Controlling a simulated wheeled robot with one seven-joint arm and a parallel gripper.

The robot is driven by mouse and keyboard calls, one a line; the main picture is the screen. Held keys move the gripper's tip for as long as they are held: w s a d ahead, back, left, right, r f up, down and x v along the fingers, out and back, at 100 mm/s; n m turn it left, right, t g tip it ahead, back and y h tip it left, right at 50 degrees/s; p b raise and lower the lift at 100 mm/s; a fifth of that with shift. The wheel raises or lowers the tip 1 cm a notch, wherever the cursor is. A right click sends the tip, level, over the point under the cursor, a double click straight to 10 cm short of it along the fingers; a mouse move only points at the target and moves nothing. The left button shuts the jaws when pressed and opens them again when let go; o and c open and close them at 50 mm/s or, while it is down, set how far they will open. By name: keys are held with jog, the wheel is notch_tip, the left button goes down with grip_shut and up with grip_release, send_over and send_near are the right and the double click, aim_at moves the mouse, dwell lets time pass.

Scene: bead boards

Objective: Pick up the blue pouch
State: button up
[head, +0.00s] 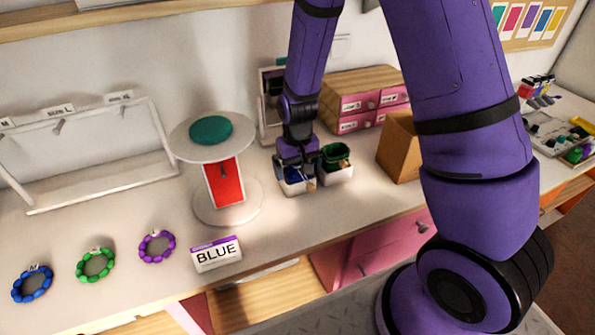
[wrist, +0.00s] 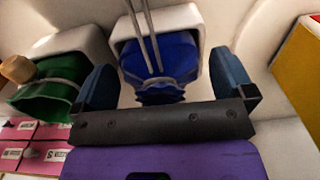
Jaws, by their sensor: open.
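The blue pouch (wrist: 178,62) sits in a white open holder (wrist: 195,18) in the wrist view, with two thin pale cords or rods running up from it. My gripper (wrist: 163,72) is open, with one dark blue finger on each side of the pouch. I cannot tell whether either finger touches it. In the head view my gripper (head: 296,164) points down over the holder, and a little of the blue pouch (head: 292,175) shows below it. Most of the pouch is hidden there by the gripper.
A green pouch (head: 335,152) in another white holder stands right beside the blue one. A cardboard box (head: 398,147) and pink drawers (head: 360,103) are farther right and behind. A round stand (head: 226,214) is at left. A BLUE sign (head: 216,254) stands near the front edge.

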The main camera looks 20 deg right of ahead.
jog(key=c, duration=0.9)
jog(key=shift+r, duration=0.1)
